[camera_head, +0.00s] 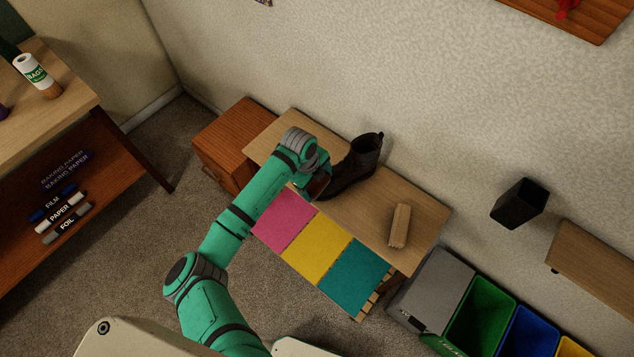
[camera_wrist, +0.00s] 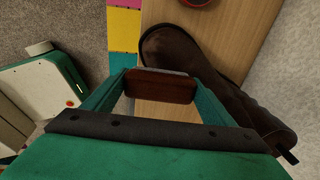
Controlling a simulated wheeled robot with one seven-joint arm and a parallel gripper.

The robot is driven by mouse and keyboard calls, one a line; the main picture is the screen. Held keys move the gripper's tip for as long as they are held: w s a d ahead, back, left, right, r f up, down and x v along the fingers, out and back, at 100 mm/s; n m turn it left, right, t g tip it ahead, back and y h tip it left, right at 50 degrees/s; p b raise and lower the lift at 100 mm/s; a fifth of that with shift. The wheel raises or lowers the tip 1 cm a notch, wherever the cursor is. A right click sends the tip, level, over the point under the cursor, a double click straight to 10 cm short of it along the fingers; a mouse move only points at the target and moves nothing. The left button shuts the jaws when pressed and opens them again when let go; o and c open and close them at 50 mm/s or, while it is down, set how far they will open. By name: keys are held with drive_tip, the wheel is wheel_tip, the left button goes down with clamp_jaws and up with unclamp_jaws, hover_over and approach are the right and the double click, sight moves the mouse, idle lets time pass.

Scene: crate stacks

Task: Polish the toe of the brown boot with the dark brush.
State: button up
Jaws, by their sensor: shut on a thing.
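The brown boot (camera_head: 362,160) stands upright on the wooden bench (camera_head: 425,205), its toe toward my gripper; its dark toe and shaft also show in the wrist view (camera_wrist: 180,48). My gripper (camera_head: 319,182) is shut on the dark brush, a reddish-brown block (camera_wrist: 160,86) held between its fingers. The brush is right beside the boot's toe; I cannot tell whether they touch. Its bristles are hidden. In the head view my wrist covers part of the brush and the toe area.
A pale wooden brush or block (camera_head: 400,226) lies on the bench right of the boot. A dark round tin with red (camera_wrist: 198,2) shows at the wrist view's top edge. Pink, yellow and teal panels (camera_head: 318,248) front the bench. Bins (camera_head: 480,310) stand at right.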

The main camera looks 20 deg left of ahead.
drive_tip(key=shift+f, duration=0.2)
drive_tip(key=shift+w, duration=0.15)
drive_tip(key=shift+w+a+r, duration=0.1)
drive_tip(key=shift+w+a, duration=0.6)
drive_tip(key=shift+a, duration=0.3)
drive_tip(key=shift+w+a, duration=0.15)
drive_tip(key=shift+c, duration=0.4)
drive_tip(key=shift+w+a, duration=0.8)
drive_tip(key=shift+w, duration=0.05)
drive_tip(key=shift+c, duration=0.9)
drive_tip(key=shift+s+d, duration=0.85)
drive_tip(key=shift+s, duration=0.05)
drive_tip(key=shift+s+d, duration=0.1)
